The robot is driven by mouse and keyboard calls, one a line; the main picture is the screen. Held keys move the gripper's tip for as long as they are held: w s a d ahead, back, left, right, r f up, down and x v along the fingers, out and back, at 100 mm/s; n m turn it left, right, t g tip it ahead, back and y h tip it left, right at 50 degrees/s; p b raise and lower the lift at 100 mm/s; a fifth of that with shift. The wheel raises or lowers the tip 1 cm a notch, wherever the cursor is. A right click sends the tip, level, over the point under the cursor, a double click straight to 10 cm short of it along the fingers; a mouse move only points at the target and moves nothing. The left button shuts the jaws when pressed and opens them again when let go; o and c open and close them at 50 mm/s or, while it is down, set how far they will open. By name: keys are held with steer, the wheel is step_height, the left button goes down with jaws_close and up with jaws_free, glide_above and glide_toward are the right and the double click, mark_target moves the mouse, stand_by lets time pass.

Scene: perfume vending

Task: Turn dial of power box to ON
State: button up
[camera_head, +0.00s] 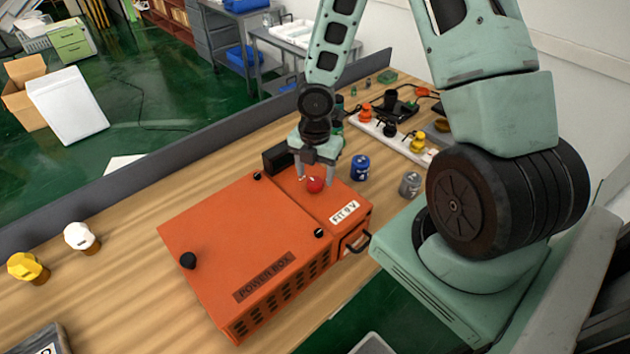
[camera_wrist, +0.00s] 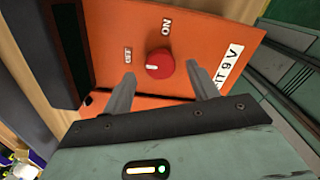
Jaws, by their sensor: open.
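The orange power box (camera_head: 240,235) lies on the wooden table. Its red dial (camera_head: 315,185) is on the raised panel at the box's far right part. In the wrist view the red dial (camera_wrist: 159,63) has a white mark on its left side, the side of the OFF label (camera_wrist: 128,55). The ON label (camera_wrist: 166,27) is above the dial. My gripper (camera_head: 314,176) is over the dial, pointing down. In the wrist view my gripper (camera_wrist: 160,72) is open, one finger on each side of the dial, with gaps visible.
A blue canister (camera_head: 360,168) and a grey canister (camera_head: 410,184) stand right of the box. A white strip with colored bottles (camera_head: 417,142) lies behind them. A white-capped bottle (camera_head: 80,236) and a yellow-capped one (camera_head: 26,267) stand at left. A grey divider (camera_head: 150,160) borders the table.

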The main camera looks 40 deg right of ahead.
steer(key=shift+f, duration=1.15)
steer(key=c, duration=1)
